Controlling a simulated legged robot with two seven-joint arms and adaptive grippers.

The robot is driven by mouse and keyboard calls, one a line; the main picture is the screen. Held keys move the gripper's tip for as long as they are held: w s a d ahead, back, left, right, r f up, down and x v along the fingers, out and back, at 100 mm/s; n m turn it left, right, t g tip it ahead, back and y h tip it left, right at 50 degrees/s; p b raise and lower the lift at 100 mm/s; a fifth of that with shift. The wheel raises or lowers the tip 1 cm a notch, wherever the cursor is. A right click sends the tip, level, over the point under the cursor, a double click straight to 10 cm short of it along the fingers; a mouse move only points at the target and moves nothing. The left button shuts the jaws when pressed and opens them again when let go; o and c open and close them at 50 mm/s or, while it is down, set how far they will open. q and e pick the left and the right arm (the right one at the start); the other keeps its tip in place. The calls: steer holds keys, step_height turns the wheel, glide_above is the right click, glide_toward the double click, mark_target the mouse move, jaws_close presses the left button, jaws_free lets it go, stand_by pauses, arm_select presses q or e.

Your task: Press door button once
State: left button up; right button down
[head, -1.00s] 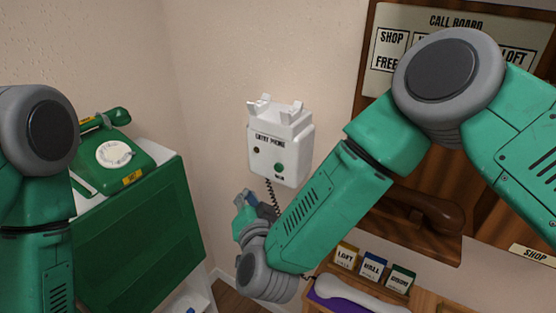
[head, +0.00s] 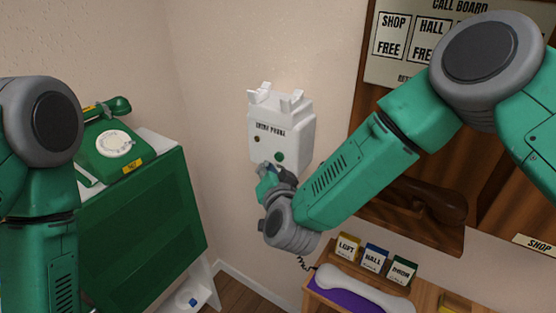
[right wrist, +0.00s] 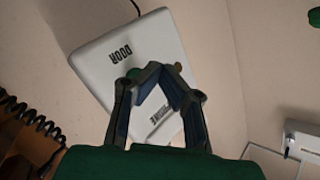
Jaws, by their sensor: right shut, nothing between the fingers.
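The white entry phone box (head: 283,130) hangs on the wall in the middle of the head view, with an empty cradle on top. Its round green button (head: 279,156) is low on the front. In the right wrist view the box (right wrist: 110,65) fills the upper middle, and the green button (right wrist: 133,73) lies beside the DOOR lettering, partly behind my fingertips. My right gripper (head: 264,172) is shut and empty, just below the button; its fingertips (right wrist: 160,68) also show in the right wrist view. I cannot tell whether they touch the box. My left gripper is out of view.
A green dial phone (head: 110,150) stands on a green cabinet (head: 145,235) at left. A white handset (head: 362,290) lies on the low shelf at lower right, near several small labelled cards (head: 373,258). A wooden call board (head: 400,85) hangs at right.

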steer(key=shift+w+d, duration=0.55)
steer(key=shift+a, duration=0.5)
steer(key=shift+d, duration=0.1)
steer(key=shift+d, duration=0.3)
steer(key=shift+a, duration=0.35)
steer(key=shift+d, duration=0.15)
